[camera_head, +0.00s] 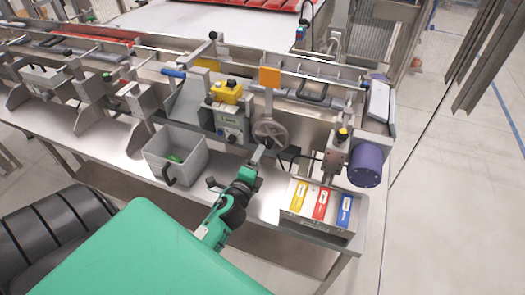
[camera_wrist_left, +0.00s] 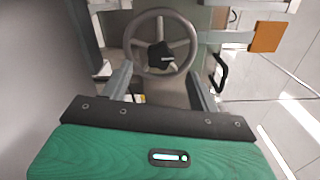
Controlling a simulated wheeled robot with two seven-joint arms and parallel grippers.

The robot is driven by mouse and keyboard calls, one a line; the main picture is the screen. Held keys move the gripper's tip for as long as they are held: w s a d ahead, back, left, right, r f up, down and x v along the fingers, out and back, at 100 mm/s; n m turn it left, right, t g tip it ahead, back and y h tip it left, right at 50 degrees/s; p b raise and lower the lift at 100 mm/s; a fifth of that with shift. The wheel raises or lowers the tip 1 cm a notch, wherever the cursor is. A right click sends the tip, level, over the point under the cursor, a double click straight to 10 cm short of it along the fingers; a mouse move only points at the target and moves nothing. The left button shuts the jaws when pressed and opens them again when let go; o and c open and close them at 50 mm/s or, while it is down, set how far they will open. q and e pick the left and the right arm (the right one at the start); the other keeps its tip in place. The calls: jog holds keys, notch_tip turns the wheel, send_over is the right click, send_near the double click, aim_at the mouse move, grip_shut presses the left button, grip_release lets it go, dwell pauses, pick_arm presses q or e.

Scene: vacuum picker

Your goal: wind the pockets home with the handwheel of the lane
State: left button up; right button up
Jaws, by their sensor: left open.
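The handwheel (camera_head: 270,134) of the lane is a grey spoked wheel on the front of the machine, below an orange square plate (camera_head: 269,77). In the left wrist view the handwheel (camera_wrist_left: 160,20) stands ahead, with a black knob (camera_wrist_left: 161,56) showing in front of its middle. My left gripper (camera_head: 258,156) is just in front of and below the wheel. In the wrist view its two fingers (camera_wrist_left: 160,86) are spread apart, with nothing between their tips. Whether a finger touches the wheel cannot be told. The pockets cannot be made out clearly. My right gripper is not in view.
A yellow-topped control box (camera_head: 230,110) is left of the wheel. A tray with yellow, red and blue labels (camera_head: 318,205) and a purple motor (camera_head: 365,166) are at right.

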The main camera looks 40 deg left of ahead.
pick_arm(q)
jog(key=b+v, duration=0.1)
jog(key=v, duration=0.5)
jog(key=shift+s, duration=0.2)
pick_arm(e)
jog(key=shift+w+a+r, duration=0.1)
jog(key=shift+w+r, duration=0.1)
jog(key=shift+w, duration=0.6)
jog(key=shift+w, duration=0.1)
